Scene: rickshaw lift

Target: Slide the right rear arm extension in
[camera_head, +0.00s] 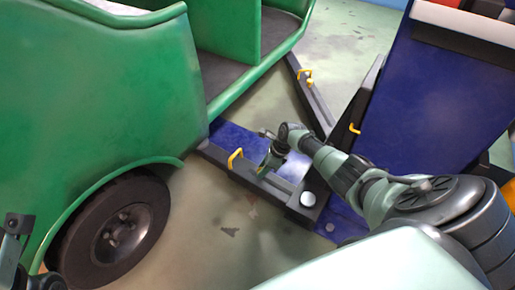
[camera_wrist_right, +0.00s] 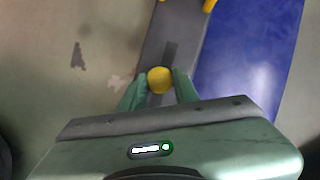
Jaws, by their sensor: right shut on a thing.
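The lift arm nearest me is a dark beam with a grey extension (camera_head: 232,170) reaching left toward the green rickshaw. A yellow handle (camera_head: 236,157) stands on this extension, left of my right gripper (camera_head: 262,170). In the wrist view the right gripper (camera_wrist_right: 160,88) is shut on a round yellow knob (camera_wrist_right: 160,79) on top of the grey extension (camera_wrist_right: 173,45). A yellow handle (camera_wrist_right: 193,5) shows beyond it at the top edge. Part of my left arm shows at the left edge of the head view; its fingers are not discernible.
The green rickshaw (camera_head: 95,90) with its black wheel (camera_head: 115,235) stands at left. A blue post (camera_head: 435,95) rises at right. Bare floor (camera_head: 190,235) lies in front of the near arm.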

